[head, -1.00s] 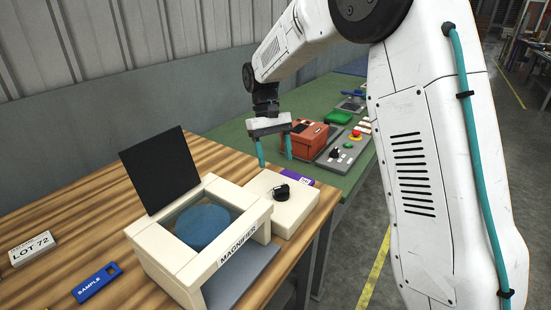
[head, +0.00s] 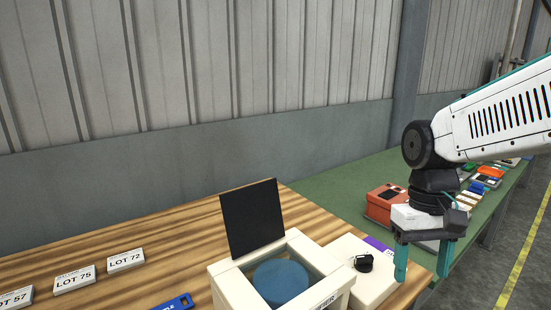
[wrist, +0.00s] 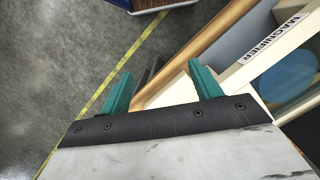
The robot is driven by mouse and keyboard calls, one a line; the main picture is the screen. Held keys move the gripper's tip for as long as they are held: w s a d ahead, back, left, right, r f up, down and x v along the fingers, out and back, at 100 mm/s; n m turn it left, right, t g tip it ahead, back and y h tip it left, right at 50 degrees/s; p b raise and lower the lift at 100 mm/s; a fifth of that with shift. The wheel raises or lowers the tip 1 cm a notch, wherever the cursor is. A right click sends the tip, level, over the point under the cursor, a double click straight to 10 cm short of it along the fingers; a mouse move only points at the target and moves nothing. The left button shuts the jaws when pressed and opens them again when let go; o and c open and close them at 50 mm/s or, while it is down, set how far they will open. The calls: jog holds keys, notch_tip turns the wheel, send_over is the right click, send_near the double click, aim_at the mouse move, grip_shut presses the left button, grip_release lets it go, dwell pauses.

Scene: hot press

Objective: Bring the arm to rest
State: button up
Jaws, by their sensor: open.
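My gripper (head: 422,262) is at the right in the head view, pointing down with its two teal fingers apart and nothing between them. It hangs in front of the wooden table's right end, near the cream box with a black knob (head: 363,262). In the wrist view my gripper (wrist: 158,82) also shows its fingers spread and empty, over the table edge and the grey floor. The cream magnifier box (head: 226,285) with a blue round lens (head: 281,280) stands left of the gripper; it also shows in the wrist view (wrist: 264,58).
A black panel (head: 252,218) stands upright behind the magnifier. Lot cards (head: 74,279) and a blue tag (head: 176,302) lie on the wooden table (head: 150,255). A green table (head: 345,190) behind holds an orange-red box (head: 383,203) and several items. Floor with a yellow line (head: 525,255) is clear at right.

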jog(key=s+d+r+t, duration=0.1)
jog(key=s+r+t, duration=0.1)
jog(key=s, duration=1)
jog(key=shift+d+m+t, duration=0.15)
jog(key=shift+m+t, duration=0.15)
jog(key=shift+t, duration=0.5)
jog(key=shift+s+r, duration=0.1)
